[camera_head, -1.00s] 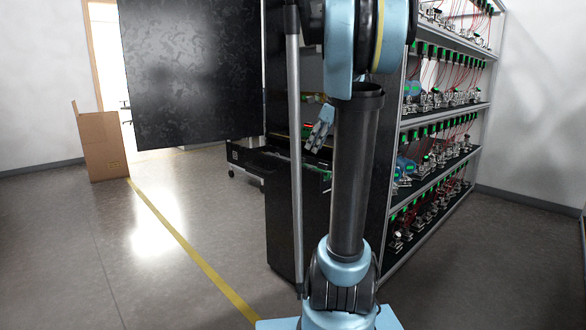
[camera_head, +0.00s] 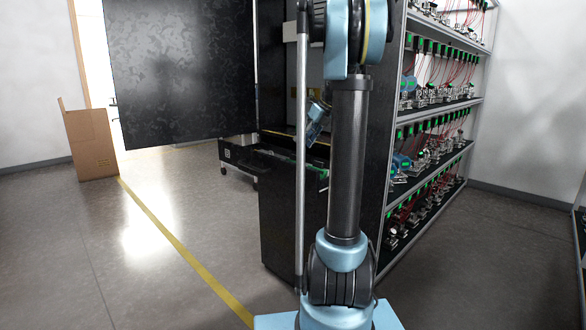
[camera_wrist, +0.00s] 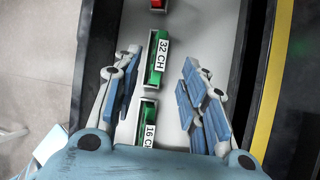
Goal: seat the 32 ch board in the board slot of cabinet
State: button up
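The 32 CH board (camera_wrist: 154,62) is a green block with a white label, upright in a pale tray (camera_wrist: 215,30) in the wrist view. My gripper (camera_wrist: 161,66) is open above the tray, its blue-padded fingers on either side of the board's line, with no visible grip on it. In the head view, my gripper (camera_head: 316,118) is partly hidden behind my arm, at the front of the black cabinet (camera_head: 281,215). The cabinet door (camera_head: 182,70) stands open to the left. I cannot make out the board slot.
A green 16 CH board (camera_wrist: 148,128) sits nearer in the same tray, and a red item (camera_wrist: 158,4) lies farther along. A yellow strip (camera_wrist: 272,75) runs along the right. A rack of devices (camera_head: 435,120) stands at the right, a cardboard box (camera_head: 90,145) at the left.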

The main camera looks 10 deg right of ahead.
aim_at(295, 156)
jog(key=shift+d+x, duration=0.15)
jog(key=shift+x, duration=2.15)
jog(key=shift+d+x, duration=0.1)
jog(key=shift+x, duration=2.2)
jog(key=shift+f, duration=0.15)
